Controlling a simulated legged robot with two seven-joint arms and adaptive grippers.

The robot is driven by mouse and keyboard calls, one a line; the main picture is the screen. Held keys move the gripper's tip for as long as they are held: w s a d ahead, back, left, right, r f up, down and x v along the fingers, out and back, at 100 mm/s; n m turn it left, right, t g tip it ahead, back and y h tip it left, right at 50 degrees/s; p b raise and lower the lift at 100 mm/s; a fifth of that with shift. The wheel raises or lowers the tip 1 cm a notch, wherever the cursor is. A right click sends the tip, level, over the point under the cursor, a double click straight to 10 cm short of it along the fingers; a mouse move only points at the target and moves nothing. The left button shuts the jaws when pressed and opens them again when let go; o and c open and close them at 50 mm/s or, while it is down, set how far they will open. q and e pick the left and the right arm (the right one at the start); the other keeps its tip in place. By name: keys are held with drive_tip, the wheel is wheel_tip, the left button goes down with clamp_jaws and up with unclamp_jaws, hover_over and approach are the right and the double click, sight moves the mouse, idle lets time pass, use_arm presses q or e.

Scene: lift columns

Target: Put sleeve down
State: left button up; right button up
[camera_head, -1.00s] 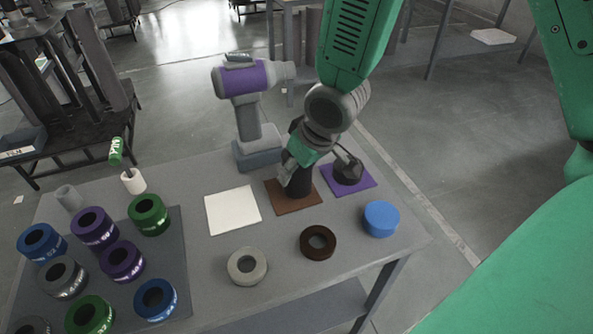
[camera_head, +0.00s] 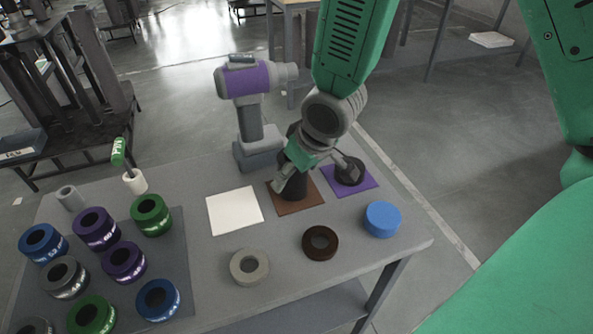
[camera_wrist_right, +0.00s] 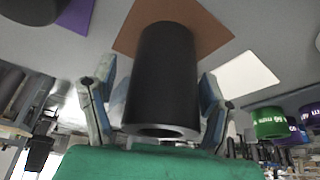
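A black sleeve (camera_wrist_right: 165,75) stands upright on the brown square mat (camera_head: 301,203); it also shows in the head view (camera_head: 294,187). My right gripper (camera_head: 318,175) is over the brown mat with its fingers on either side of the sleeve. In the right wrist view, the fingers of this gripper (camera_wrist_right: 158,112) are spread, with gaps beside the sleeve, so it is open around it. The gripper partly hides the sleeve in the head view. My left gripper is not in view.
A purple mat (camera_head: 366,186) with a dark round part (camera_head: 349,172) lies right of the brown mat, and a bare white mat (camera_head: 235,211) lies left. A grey ring (camera_head: 249,267), dark brown ring (camera_head: 320,243) and blue cylinder (camera_head: 382,219) are in front. A purple-grey power tool (camera_head: 250,115) stands behind.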

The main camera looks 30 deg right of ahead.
drive_tip(key=shift+a+r, duration=0.15)
drive_tip(key=shift+a, duration=0.3)
drive_tip(key=shift+a+r, duration=0.1)
drive_tip(key=shift+r, duration=0.2)
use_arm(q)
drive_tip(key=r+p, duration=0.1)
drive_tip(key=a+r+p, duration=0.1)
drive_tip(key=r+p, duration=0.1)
use_arm(e)
drive_tip(key=v, duration=1.1)
drive_tip(key=shift+r, duration=0.35)
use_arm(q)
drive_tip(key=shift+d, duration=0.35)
use_arm(e)
drive_tip(key=shift+s+d+f, duration=0.1)
drive_tip(key=shift+s+d, duration=0.05)
drive_tip(key=shift+d, duration=0.4)
